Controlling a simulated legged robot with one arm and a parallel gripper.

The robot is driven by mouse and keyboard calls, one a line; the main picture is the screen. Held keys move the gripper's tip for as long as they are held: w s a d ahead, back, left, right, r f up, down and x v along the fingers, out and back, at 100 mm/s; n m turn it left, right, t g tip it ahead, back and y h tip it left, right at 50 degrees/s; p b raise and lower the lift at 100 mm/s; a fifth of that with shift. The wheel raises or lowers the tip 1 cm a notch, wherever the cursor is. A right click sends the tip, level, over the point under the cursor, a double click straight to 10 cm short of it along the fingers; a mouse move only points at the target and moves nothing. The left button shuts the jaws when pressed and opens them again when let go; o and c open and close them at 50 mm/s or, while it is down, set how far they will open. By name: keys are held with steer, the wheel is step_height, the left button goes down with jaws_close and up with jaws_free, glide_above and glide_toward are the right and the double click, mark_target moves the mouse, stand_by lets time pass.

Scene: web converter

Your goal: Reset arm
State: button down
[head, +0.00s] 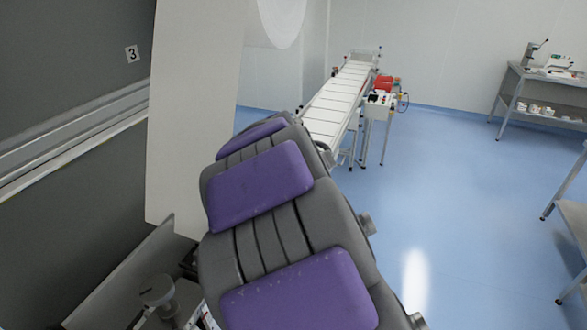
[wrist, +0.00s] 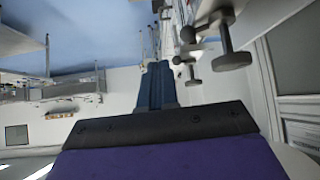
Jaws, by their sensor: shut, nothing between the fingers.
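My gripper (wrist: 158,68) shows in the wrist view, with its two blue fingers together and pointing up the picture from a dark and purple housing. The fingers are shut and nothing shows between them. The wrist picture looks upside down, with the blue floor at the top and the ceiling lights at the bottom. In the head view, grey and purple parts that look like my own fill the middle, and I cannot make out the gripper there.
A tall pale sheet (head: 195,110) stands at the left by a dark wall marked 3 (head: 132,54). A white conveyor (head: 335,103) runs to the back, with a control box (head: 382,98) beside it. A bench (head: 540,90) stands at the far right. Blue floor (head: 450,190) is open between.

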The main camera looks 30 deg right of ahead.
steer(key=shift+d, duration=0.1)
steer(key=s+a+f+n+g+y, duration=0.2)
steer(key=s+a+f+g, duration=0.1)
steer(key=s, duration=0.9)
steer(key=s+a+f+n+g+y+b, duration=0.1)
steer(key=s+a+f+n+g+y, duration=0.1)
steer(key=s+a+f, duration=0.3)
steer(key=s+a+f+n+g+y+b, duration=0.1)
steer(key=s+a, duration=0.8)
steer(key=s, duration=1)
step_height(320, 180, down, 4)
steer(key=n+g+y, duration=0.1)
steer(key=n+g, duration=0.1)
steer(key=n, duration=0.1)
steer(key=shift+s+a+g, duration=0.2)
steer(key=shift+s+g, duration=0.1)
steer(key=c, duration=1.9)
jaws_free()
